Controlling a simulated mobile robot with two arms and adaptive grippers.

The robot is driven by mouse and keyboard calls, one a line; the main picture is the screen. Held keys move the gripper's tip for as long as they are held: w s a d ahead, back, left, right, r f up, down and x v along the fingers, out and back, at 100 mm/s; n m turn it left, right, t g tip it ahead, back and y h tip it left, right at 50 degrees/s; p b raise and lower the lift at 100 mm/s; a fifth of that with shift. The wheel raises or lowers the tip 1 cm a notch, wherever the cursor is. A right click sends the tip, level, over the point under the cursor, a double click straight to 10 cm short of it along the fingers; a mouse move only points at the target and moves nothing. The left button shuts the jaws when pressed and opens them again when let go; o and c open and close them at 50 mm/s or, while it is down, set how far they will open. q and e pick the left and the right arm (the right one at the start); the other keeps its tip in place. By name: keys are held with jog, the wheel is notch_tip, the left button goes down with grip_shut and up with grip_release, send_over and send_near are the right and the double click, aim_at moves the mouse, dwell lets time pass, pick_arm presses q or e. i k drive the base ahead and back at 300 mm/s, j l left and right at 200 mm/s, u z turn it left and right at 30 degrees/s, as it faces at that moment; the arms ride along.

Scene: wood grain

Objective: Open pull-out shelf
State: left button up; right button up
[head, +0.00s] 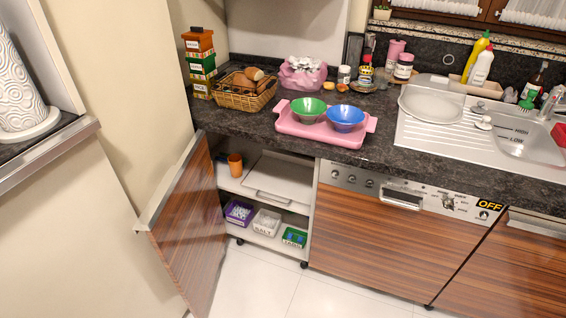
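The pull-out shelf (283,175) is a pale panel with a metal bar handle (268,197) on its front edge. It sits inside the lower cabinet under the dark counter, with its front about level with the cabinet opening. The wood-grain cabinet door (188,235) stands wide open on the left. Neither of my grippers shows in the head view.
An orange cup (235,164) stands left of the shelf. Below are a purple box (238,212), a white salt box (266,222) and a green box (294,237). The dishwasher (365,228) is to the right. The tiled floor in front is clear.

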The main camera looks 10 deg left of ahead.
aim_at(291, 178)
jog(key=i+l+u, duration=0.45)
jog(key=i+l, duration=0.25)
